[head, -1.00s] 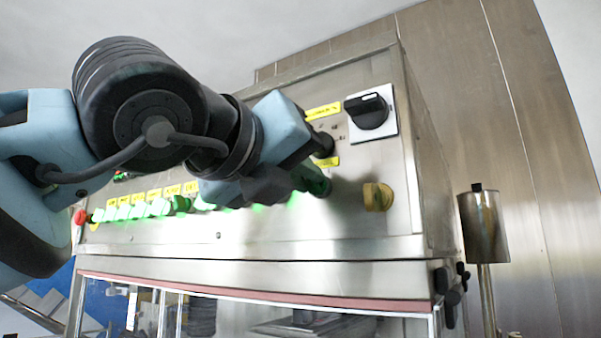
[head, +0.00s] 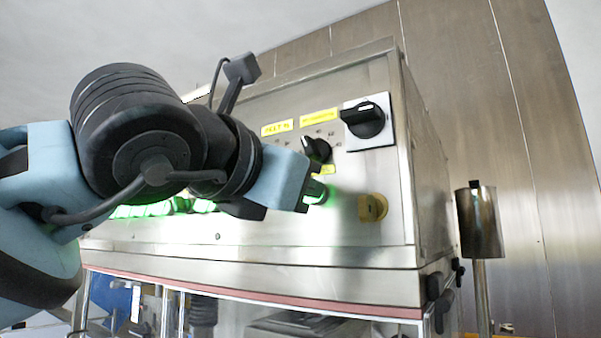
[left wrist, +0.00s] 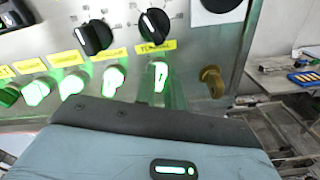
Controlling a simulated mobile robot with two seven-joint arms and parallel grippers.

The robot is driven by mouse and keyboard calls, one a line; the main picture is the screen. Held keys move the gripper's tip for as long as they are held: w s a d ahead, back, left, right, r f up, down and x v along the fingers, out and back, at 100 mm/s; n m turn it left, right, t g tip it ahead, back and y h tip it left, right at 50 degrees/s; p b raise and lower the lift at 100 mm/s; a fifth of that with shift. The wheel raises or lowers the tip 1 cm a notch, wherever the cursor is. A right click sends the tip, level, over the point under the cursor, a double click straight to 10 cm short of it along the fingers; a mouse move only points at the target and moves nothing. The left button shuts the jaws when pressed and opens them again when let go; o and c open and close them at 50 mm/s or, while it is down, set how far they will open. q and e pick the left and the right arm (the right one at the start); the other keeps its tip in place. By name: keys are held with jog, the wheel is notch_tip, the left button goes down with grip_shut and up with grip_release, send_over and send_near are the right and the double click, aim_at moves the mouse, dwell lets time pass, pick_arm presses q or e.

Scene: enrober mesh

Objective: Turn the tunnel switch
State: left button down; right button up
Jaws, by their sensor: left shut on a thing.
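The tunnel switch (left wrist: 159,75) is the rightmost of the green lit knobs, under a yellow label in the left wrist view. Its pale handle glows and stands close to upright in that view. In the head view its glowing edge (head: 317,192) shows just past my fingers. My left gripper (head: 308,190) is at the panel, shut on this switch. In the left wrist view the gripper (left wrist: 160,92) reaches up to the knob, and its dark palm edge hides the lower part. My right gripper is not in view.
Two black dials (left wrist: 153,25) (left wrist: 95,37) sit above the lit row. A yellow knob (head: 372,207) is to the right of the switch, and a large black rotary switch (head: 366,119) is above it. More green knobs (left wrist: 113,80) run left. A metal cylinder on a post (head: 479,222) stands right of the cabinet.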

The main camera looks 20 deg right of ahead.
pick_arm(q)
jog(key=shift+m, duration=0.8)
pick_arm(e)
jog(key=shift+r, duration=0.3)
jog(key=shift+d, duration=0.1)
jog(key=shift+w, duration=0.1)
pick_arm(q)
jog(key=c, duration=1.5)
grip_release()
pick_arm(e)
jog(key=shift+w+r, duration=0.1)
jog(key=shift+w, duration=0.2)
